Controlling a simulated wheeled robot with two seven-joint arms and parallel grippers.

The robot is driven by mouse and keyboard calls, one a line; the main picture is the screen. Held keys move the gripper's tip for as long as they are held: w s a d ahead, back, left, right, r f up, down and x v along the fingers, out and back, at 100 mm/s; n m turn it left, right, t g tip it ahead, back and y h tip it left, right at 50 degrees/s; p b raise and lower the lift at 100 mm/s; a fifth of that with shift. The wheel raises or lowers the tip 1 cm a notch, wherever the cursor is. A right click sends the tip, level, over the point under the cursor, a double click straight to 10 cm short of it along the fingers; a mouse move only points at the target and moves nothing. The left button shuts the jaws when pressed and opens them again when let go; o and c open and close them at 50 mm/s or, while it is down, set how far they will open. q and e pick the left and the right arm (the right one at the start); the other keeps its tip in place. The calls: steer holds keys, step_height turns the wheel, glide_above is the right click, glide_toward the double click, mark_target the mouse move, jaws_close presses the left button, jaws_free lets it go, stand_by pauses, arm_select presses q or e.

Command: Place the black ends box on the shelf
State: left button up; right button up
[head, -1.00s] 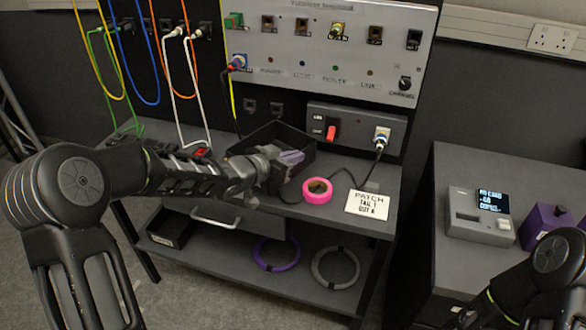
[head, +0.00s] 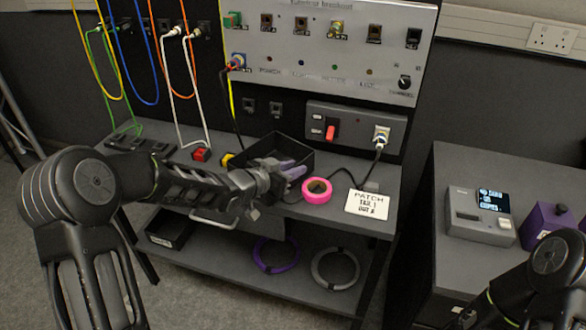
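The black ends box (head: 292,147), an open-topped dark box, is at the back middle of the bench top, below the grey panel. My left gripper (head: 286,172) is at its front side, with purple-grey fingers at the near wall. They appear closed on that wall, though the wrist hides part of the contact. Whether the box's base rests fully on the bench is hidden. The lower shelf (head: 215,262) under the bench holds a small black tray (head: 168,231) at its left end. My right gripper is out of view; only part of that arm shows at the lower right.
A pink tape roll (head: 317,190) and a white patch card (head: 367,204) lie right of the box. Red (head: 201,154) and yellow (head: 227,160) pieces lie left. Purple (head: 275,255) and grey (head: 335,267) rings occupy the shelf's middle and right. Cables hang behind.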

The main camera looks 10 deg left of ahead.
arm_select(q)
steer(key=shift+o, duration=0.2)
steer(key=shift+s+r, duration=0.1)
steer(key=shift+r, duration=0.15)
steer(key=p+v, duration=0.1)
steer(key=v, duration=1)
steer(key=shift+s+a, duration=0.15)
steer(key=shift+s, duration=0.2)
